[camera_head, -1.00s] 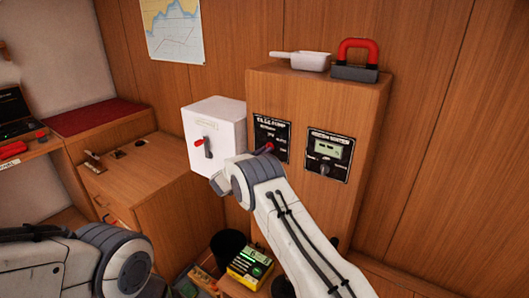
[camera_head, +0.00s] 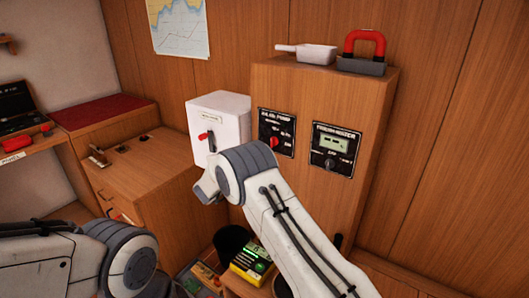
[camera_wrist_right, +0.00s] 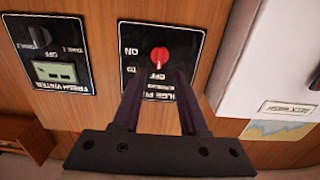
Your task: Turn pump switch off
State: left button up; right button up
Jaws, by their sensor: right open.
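The pump switch is a red rotary knob (camera_head: 273,142) on a black panel (camera_head: 288,127) on the wooden cabinet's front. In the right wrist view the knob (camera_wrist_right: 159,59) appears upside down, with a pale mark on it and ON and OFF lettering around it. My right gripper (camera_wrist_right: 158,82) is open, with its two dark fingers pointing at the panel, one to each side below the knob in that picture. Nothing is between them. Contact with the panel cannot be told. In the head view my right gripper is hidden behind my arm. My left gripper is out of view.
A white box (camera_head: 221,127) with a red lever stands left of the panel. A second black panel (camera_head: 334,149) with a display and dark knob is to its right. A white scoop (camera_head: 318,53) and red-handled tool (camera_head: 364,52) sit on top of the cabinet (camera_head: 355,90).

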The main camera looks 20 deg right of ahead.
jog(key=v, duration=0.2)
jog(key=shift+s+a, duration=0.25)
jog(key=shift+s, duration=0.05)
